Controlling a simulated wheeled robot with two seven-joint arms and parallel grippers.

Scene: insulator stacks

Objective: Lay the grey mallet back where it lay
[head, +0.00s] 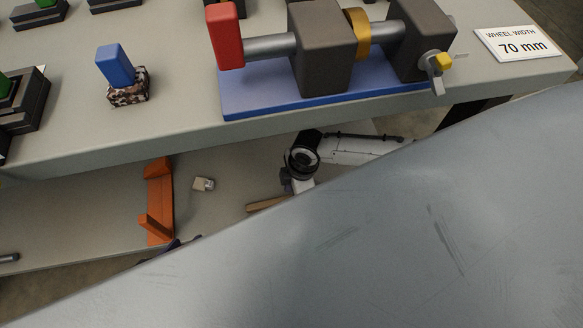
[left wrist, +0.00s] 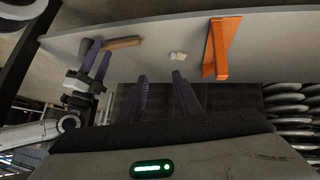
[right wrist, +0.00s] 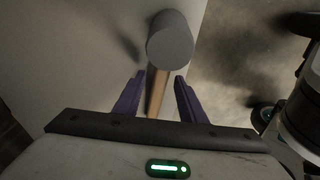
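The grey mallet shows in the right wrist view, with a grey cylindrical head (right wrist: 170,40) and a wooden handle (right wrist: 158,92). My right gripper (right wrist: 160,76) is open, with its fingers on either side of the handle and a visible gap on both sides. In the left wrist view the handle (left wrist: 122,43) is at the right gripper's fingertips, over the lower shelf (left wrist: 165,38). In the head view a piece of handle (head: 266,204) shows; the mallet head is hidden behind a large grey surface. My left gripper (left wrist: 160,75) is open and empty, near the lower shelf's edge.
An orange bracket (head: 157,205) and a small pale block (head: 203,184) sit on the lower shelf. The upper bench carries a blue-based fixture (head: 300,95), a blue block (head: 115,66) on a speckled base and a 70 mm card (head: 517,43). The bench overhangs the shelf.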

